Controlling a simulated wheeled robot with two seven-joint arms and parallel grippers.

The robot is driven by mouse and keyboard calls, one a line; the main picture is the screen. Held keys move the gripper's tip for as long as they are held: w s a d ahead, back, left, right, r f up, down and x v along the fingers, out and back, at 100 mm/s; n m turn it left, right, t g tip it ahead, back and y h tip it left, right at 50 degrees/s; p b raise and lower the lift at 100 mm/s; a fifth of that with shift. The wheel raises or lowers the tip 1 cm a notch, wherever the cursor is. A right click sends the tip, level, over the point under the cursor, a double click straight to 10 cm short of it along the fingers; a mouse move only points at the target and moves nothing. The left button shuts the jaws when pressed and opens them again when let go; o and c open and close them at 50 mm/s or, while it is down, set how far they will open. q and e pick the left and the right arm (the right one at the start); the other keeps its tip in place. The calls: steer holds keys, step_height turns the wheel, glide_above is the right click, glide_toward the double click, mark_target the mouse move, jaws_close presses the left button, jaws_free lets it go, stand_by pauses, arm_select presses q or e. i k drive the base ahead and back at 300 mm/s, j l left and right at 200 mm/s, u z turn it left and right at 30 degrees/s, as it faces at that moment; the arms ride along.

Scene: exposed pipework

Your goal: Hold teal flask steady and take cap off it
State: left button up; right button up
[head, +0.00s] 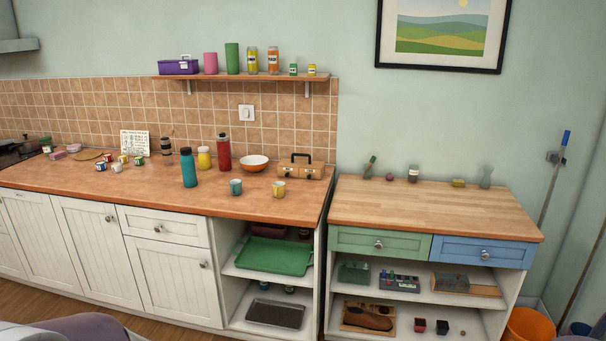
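The teal flask (189,171) stands upright on the wooden counter, left of the middle of the head view. Its dark cap (186,151) sits on top of it. Nothing is touching the flask. Neither of my grippers shows in the head view.
A yellow flask (204,159) and a red flask (224,154) stand behind and right of the teal one. The counter in front (150,190) is clear.

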mark_target(187, 162)
steer(key=i+u, duration=0.3)
steer(key=i, duration=0.2)
steer(key=i+u, duration=0.35)
steer(key=i+l+u, duration=0.3)
steer(key=i, duration=0.25)
steer(key=i+j, duration=0.05)
